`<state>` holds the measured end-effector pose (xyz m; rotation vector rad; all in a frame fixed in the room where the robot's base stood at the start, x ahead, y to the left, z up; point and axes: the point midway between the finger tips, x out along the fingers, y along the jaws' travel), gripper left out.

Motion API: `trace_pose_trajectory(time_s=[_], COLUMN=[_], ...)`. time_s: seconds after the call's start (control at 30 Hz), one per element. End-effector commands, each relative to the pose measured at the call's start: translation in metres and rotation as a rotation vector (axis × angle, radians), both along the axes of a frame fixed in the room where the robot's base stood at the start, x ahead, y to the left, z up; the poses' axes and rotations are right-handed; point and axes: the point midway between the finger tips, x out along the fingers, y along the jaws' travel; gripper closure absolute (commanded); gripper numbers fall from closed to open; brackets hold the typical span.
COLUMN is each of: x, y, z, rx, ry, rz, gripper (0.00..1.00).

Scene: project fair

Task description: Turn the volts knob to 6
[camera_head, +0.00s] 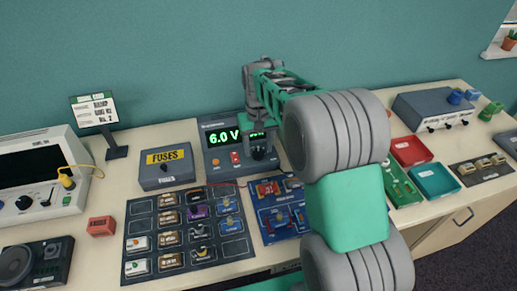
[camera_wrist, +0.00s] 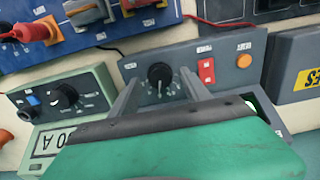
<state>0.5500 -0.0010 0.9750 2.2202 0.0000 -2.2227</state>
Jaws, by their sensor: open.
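The grey power supply (camera_head: 216,160) stands at the back of the bench, and its green display (camera_head: 224,137) reads 6.0 V. A second reading beside it is partly hidden by my arm. In the wrist view, the black volts knob (camera_wrist: 160,74) is on the supply's front panel, with a white mark and a scale around it. My gripper (camera_wrist: 158,82) is open, with one finger to each side of the knob. The fingers appear apart from the knob. In the head view, my gripper (camera_head: 261,150) is at the supply's front and mostly covers the knob.
A red switch (camera_wrist: 207,71) and an orange button (camera_wrist: 244,61) sit right of the knob in the wrist view. A FUSES box (camera_head: 166,172) stands left of the supply. Component boards (camera_head: 133,225) lie in front.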

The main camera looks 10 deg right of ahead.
Motion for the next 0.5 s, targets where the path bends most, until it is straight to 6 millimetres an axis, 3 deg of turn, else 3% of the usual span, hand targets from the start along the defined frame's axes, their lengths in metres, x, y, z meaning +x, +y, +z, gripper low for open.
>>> trace_pose_trajectory(time_s=[0.3, 0.5], x=[0.001, 0.000], y=[0.000, 0.000], z=[0.059, 0.068], rx=[0.000, 0.000], ry=[-0.003, -0.001], rz=[0.000, 0.000], gripper=[0.45, 0.45])
